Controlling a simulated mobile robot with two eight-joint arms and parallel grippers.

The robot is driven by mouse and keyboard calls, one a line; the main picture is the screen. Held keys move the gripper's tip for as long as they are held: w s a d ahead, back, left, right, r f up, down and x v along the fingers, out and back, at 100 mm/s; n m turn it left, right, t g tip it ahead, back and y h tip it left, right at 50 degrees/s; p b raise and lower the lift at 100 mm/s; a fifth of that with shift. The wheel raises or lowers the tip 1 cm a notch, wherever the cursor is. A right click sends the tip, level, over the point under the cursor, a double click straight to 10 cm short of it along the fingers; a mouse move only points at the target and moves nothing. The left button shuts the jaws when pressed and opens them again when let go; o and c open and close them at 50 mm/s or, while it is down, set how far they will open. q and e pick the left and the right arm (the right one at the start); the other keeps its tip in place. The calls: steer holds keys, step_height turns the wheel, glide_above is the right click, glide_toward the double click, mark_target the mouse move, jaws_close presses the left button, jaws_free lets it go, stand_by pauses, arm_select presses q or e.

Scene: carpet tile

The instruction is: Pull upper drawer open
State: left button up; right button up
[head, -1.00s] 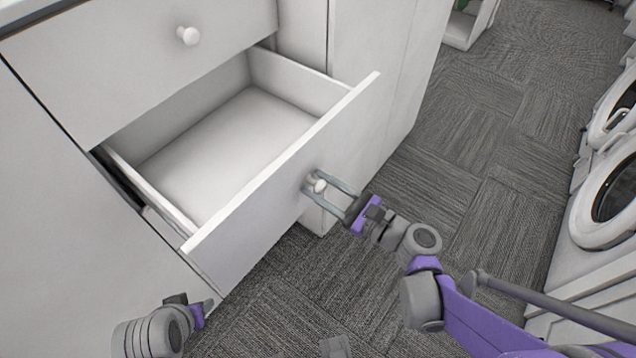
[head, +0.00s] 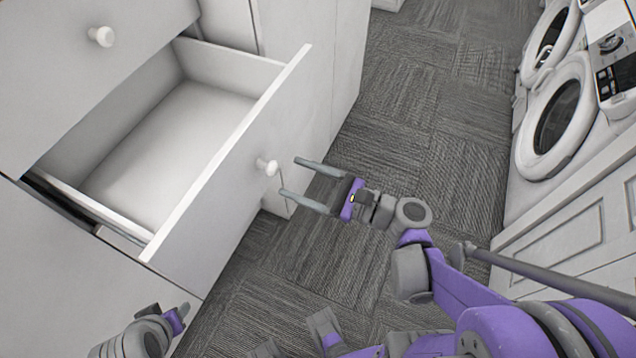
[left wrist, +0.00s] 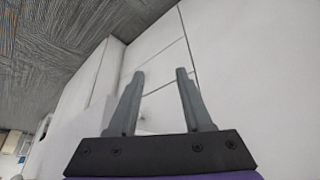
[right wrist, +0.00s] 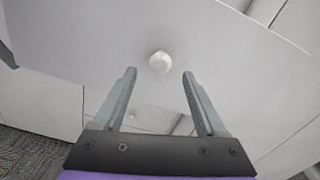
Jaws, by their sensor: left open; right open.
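A white drawer (head: 225,195) stands pulled out and empty, with a round white knob (head: 267,167) on its front. Above it, another drawer front (head: 70,90) with its own knob (head: 102,36) is closed. My right gripper (head: 298,178) is open beside the lower drawer's knob, a little to its right and apart from it. In the right wrist view that knob (right wrist: 160,62) sits just beyond and between the open fingertips. My left gripper (head: 184,310) is low at the left of the head view; in the left wrist view its fingers (left wrist: 160,74) are open and empty, facing white cabinet panels.
White cabinet panels (head: 300,70) continue beyond the drawers. White front-loading machines (head: 560,115) with round doors and a panelled white cabinet (head: 580,225) line the right side. Grey carpet (head: 420,120) is clear between the two rows.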

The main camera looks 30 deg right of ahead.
steer(key=shift+v, duration=2.35)
steer(key=s+a+f+n+g+h+p, duration=0.2)
steer(key=a+f+n+g+h+p, duration=0.35)
steer(key=n, duration=0.75)
steer(key=d+n+g+h, duration=0.1)
steer(key=n, duration=0.3)
steer(key=d+r+n+g+h+p, duration=0.1)
steer(key=d+n+h, duration=0.1)
steer(key=n, duration=0.2)
steer(key=s+d+r+n+g+h, duration=0.1)
steer(key=n+h, duration=0.1)
steer(key=n, duration=0.2)
steer(key=shift+s+d+r+n+g, duration=0.1)
steer(key=shift+d+r+n+g, duration=0.15)
steer(key=shift+n+g, duration=0.15)
